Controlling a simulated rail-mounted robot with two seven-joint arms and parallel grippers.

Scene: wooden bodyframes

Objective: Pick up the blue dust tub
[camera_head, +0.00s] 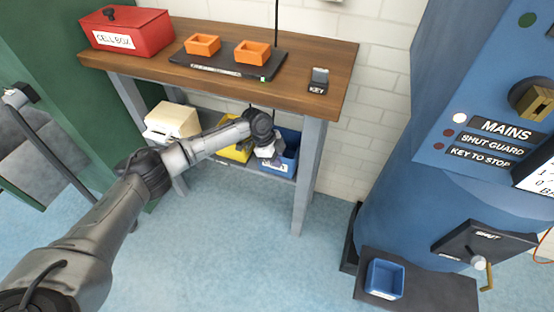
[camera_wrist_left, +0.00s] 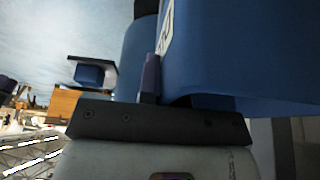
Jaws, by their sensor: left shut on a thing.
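A blue tub (camera_head: 287,160) with a pale label is at the right end of the lower shelf under the wooden bench. My left gripper (camera_head: 268,152) reaches in under the bench top and is shut on this tub. In the left wrist view the blue tub (camera_wrist_left: 245,50) is large and close, with a dark finger (camera_wrist_left: 150,78) against its side. The gripper hides part of the tub in the head view. Whether the tub is clear of the shelf I cannot tell. My right gripper is not in view.
A yellow bin (camera_head: 236,152) and a cream box (camera_head: 172,122) share the shelf. The bench top (camera_head: 322,55) is above, with a leg (camera_head: 308,180) to the right. Another small blue tub (camera_head: 385,279) sits by the blue machine (camera_head: 400,205). The floor between is clear.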

